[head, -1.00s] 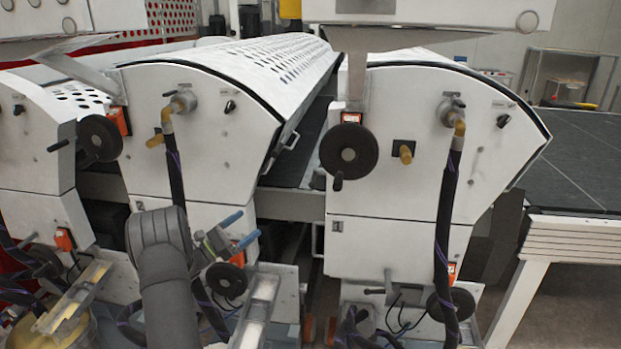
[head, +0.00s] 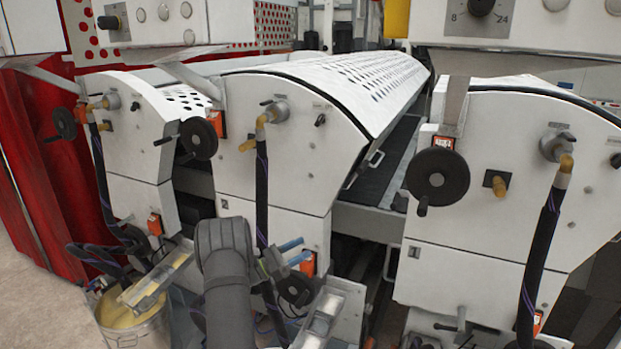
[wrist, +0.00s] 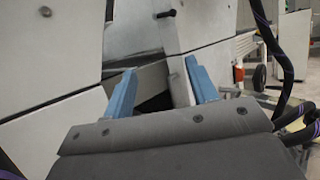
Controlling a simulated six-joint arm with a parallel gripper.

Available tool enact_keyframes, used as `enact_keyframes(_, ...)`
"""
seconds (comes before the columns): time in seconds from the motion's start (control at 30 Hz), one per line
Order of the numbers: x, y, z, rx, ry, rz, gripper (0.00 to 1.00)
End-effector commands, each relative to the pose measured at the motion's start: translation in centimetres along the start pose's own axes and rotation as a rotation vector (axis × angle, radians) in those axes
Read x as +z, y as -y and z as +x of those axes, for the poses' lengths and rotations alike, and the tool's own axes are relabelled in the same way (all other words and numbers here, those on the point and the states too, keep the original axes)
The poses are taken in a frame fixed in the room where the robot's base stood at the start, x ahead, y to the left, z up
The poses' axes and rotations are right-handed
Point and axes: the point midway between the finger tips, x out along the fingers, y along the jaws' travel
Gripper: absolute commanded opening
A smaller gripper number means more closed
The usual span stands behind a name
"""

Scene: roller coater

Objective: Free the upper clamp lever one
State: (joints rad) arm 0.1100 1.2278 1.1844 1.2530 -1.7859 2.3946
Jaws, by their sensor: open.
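Several white machine units stand in a row, each with small black levers, and I cannot tell which one is clamp lever one. On the middle unit (head: 235,130), a black lever (head: 268,101) sits on the hose coupling and a small black knob (head: 320,119) sits to its right. The right unit has a similar lever on its coupling (head: 556,145). My gripper (head: 308,250) is low in front of the middle unit, below these levers and apart from them. In the wrist view, its blue fingers (wrist: 160,68) are spread with nothing between them.
Black handwheels (head: 438,176) stick out from the units. Dark hoses (head: 262,195) hang down from the couplings. A bucket of yellow material (head: 130,325) stands at lower left. A gap (head: 372,195) separates the middle and right units. Open floor (head: 35,300) lies at far left.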

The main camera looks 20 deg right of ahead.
Motion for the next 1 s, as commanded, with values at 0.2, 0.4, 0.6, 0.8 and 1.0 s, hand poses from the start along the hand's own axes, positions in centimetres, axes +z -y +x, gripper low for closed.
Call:
enact_keyframes(0.2, 0.6, -0.2, 1.6, 0.024, -0.004, -0.072, 0.10)
enact_keyframes(0.4, 2.4, -0.9, 5.9, 0.117, 0.000, -0.330, 0.00)
enact_keyframes(0.6, 4.4, -1.2, 10.5, 0.230, 0.042, -0.653, 0.00)
enact_keyframes(0.8, 6.4, -0.9, 14.5, 0.332, 0.125, -0.989, 0.00)
enact_keyframes(1.0, 8.3, 0.0, 17.8, 0.419, 0.247, -1.336, 0.00)
